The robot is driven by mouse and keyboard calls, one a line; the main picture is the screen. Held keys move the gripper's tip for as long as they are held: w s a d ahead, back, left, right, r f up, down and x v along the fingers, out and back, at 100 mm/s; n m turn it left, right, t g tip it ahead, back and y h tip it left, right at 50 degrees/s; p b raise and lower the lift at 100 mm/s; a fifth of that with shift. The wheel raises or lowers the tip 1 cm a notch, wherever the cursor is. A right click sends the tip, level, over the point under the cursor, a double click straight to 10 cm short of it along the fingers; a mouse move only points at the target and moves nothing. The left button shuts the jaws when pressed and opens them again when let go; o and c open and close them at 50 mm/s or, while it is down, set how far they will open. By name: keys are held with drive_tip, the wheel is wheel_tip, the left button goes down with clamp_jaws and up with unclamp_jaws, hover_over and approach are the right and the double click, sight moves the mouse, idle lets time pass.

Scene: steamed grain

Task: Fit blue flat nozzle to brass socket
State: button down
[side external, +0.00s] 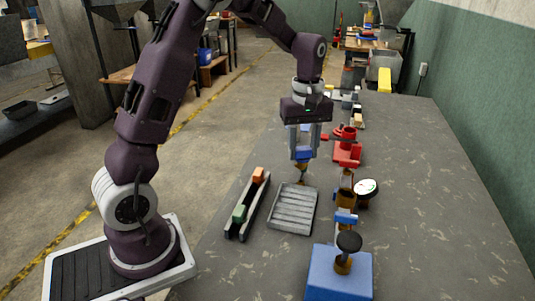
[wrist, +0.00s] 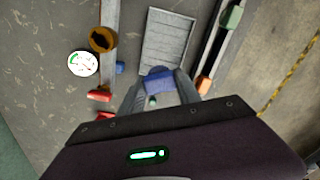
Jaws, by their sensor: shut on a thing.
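My gripper (side external: 303,157) is shut on the blue flat nozzle (side external: 304,153), holding it above the far end of the grey ribbed tray. A small brass-coloured part shows just below the blue body. In the wrist view the blue nozzle (wrist: 158,80) sits between my fingertips (wrist: 158,88). A brass fitting (side external: 347,181), likely the brass socket, stands on the pipe line to the right of my gripper, apart from the nozzle. In the wrist view a round brass opening (wrist: 102,39) shows left of the nozzle; its inside is dark.
The ribbed tray (side external: 293,208) looks empty. Left of it a narrow rack (side external: 248,205) holds an orange block (side external: 258,174) and a green block (side external: 240,213). A round white gauge (side external: 367,187), a red valve (side external: 347,147) and a blue box (side external: 338,276) line the pipe. The bench's right side is clear.

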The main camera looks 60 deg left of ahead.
drive_tip(key=w+d+r+m, duration=0.2)
drive_tip(key=w+d+m, duration=0.5)
drive_tip(key=d+m, duration=0.25)
drive_tip(key=shift+m, duration=0.85)
drive_tip(key=shift+w+d+f, duration=0.1)
drive_tip(key=shift+d+f, duration=0.1)
drive_tip(key=shift+f, duration=1)
drive_tip(key=shift+d+f, duration=0.15)
drive_tip(key=shift+f, duration=1.05)
drive_tip(key=shift+f, duration=0.1)
drive_tip(key=shift+f, duration=0.4)
drive_tip(key=shift+f, duration=1.4)
drive_tip(key=c, duration=0.8)
unclamp_jaws()
drive_tip(key=shift+o, duration=0.2)
